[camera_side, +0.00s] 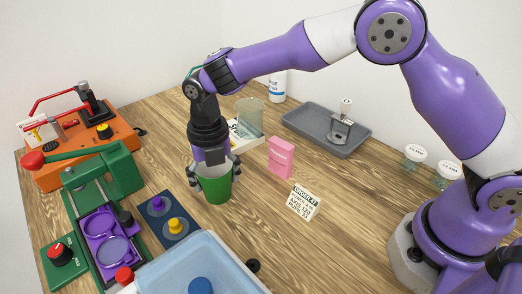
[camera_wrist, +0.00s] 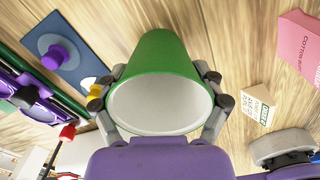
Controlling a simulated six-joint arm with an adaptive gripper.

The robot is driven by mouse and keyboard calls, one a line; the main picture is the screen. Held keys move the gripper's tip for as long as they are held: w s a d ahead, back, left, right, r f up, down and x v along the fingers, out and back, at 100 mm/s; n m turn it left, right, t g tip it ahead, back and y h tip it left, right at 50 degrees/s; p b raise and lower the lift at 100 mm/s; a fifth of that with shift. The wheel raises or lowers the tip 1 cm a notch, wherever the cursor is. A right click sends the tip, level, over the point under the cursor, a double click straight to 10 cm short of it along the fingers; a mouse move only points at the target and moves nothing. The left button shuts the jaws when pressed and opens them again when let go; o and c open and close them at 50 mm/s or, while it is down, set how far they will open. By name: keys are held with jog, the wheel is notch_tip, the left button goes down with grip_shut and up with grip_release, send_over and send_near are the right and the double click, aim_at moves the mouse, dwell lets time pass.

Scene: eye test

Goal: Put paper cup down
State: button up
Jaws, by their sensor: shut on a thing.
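The paper cup (camera_side: 218,190) is green outside and white inside. My gripper (camera_side: 213,171) points down at its rim, with its fingers shut on the cup from both sides. In the wrist view the cup (camera_wrist: 162,52) sits between the two fingers of my gripper (camera_wrist: 158,90), and its open white mouth faces the camera. The cup looks about upright in the side view. I cannot tell whether its base touches the wooden table (camera_side: 250,215) or hangs just above it.
A blue mat (camera_side: 171,235) with purple and yellow knobbed pieces lies left of the cup. A green lever press (camera_side: 110,175) stands further left, and a pale blue bin (camera_side: 225,262) in front. A pink box (camera_side: 281,158), order card (camera_side: 302,202) and grey tray (camera_side: 300,125) are rightward.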

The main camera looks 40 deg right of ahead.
jog(key=o, duration=0.7)
jog(key=shift+o, duration=0.2)
